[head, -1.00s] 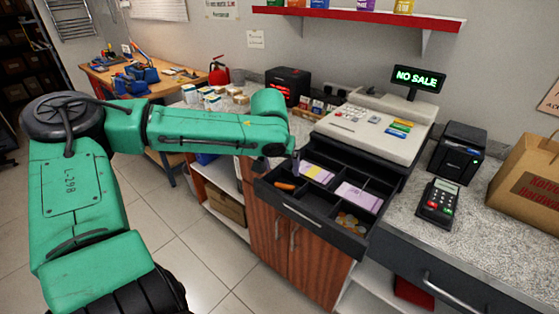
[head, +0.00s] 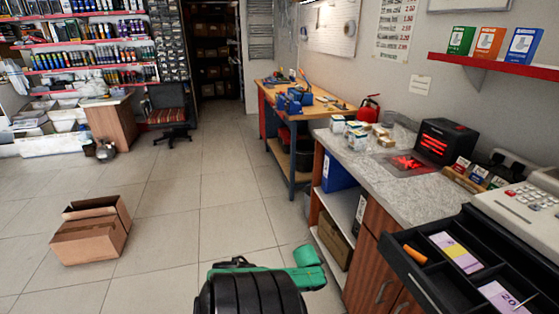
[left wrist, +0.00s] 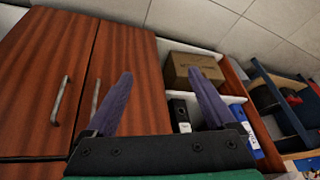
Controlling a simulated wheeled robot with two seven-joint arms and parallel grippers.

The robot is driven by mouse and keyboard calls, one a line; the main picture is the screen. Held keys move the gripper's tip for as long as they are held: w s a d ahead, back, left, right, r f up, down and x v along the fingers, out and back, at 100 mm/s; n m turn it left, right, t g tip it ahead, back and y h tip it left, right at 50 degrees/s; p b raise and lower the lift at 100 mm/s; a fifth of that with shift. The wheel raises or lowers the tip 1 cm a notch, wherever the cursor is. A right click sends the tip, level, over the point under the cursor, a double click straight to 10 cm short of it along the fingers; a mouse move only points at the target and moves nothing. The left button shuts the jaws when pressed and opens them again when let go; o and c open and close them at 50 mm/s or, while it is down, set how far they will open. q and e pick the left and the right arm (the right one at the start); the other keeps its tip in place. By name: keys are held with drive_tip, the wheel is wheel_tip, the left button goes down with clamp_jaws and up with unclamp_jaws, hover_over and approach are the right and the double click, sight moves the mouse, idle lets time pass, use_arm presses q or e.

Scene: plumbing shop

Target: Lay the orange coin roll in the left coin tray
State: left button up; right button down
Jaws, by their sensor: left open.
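The orange coin roll (head: 415,254) lies in the leftmost visible compartment of the open black cash drawer (head: 408,283), at the right of the head view. Banknotes (head: 456,252) lie in compartments beside it. I cannot tell whether the roll's compartment is the left coin tray. My left gripper (left wrist: 162,88) is open and empty in the left wrist view, its two fingers spread in front of the wooden cabinet doors. The roll is not in that view. In the head view only part of my green left arm shows, at the bottom. My right gripper is out of view.
The grey counter (head: 385,183) carries small boxes and a black device with red lights (head: 446,142). The register (head: 525,205) stands behind the drawer. Open shelves (head: 335,240) lie below the counter. An open cardboard box (head: 90,235) sits on the floor, with clear tiles around it.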

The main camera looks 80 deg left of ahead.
use_arm(q)
drive_tip(key=s+d+f+m+g+h, duration=0.1)
drive_tip(key=s+d+f+m, duration=0.1)
drive_tip(key=s+d+f, duration=0.4)
drive_tip(key=s+d+f+m+g+h, duration=0.1)
drive_tip(key=s+d+f+m, duration=0.2)
drive_tip(key=s+d+f, duration=0.4)
drive_tip(key=s+d+f+m+g+h, duration=0.1)
drive_tip(key=s+d+f, duration=0.5)
drive_tip(key=d, duration=1.1)
drive_tip(key=s+m, duration=0.1)
drive_tip(key=s, duration=0.1)
drive_tip(key=shift+s+d+f+m, duration=0.15)
drive_tip(key=shift+s+f+m, duration=0.15)
drive_tip(key=shift+m, duration=0.1)
drive_tip(key=shift+c, duration=0.3)
